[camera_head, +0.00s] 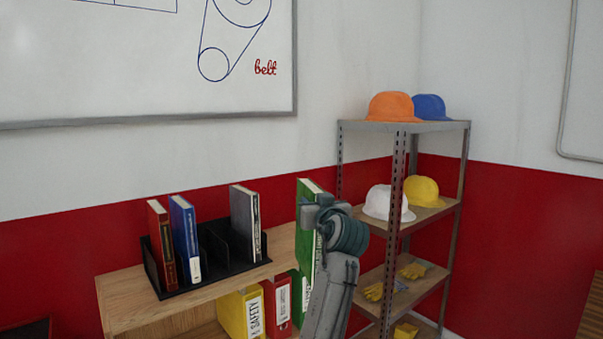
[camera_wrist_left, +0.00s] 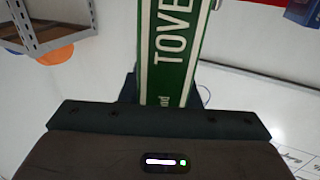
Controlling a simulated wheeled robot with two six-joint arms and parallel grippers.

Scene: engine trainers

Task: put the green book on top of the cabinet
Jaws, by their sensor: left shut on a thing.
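The green book (camera_head: 305,235) is upright at the right end of the cabinet (camera_head: 283,247), partly hidden by my left gripper and arm. My left gripper (camera_head: 314,213) is shut on it. In the left wrist view the green book (camera_wrist_left: 170,55) shows its spine with white letters, just beyond the gripper's dark front edge. I cannot tell whether the book's lower edge touches the wooden top or is beside it. My right gripper is not in view.
A black book rack (camera_head: 157,277) on the cabinet holds a red book (camera_head: 161,245), a blue book (camera_head: 185,240) and a grey book (camera_head: 244,222). Binders (camera_head: 241,314) fill the shelf below. A metal shelf (camera_head: 398,150) with hard hats stands to the right. Bare wood lies right of the rack.

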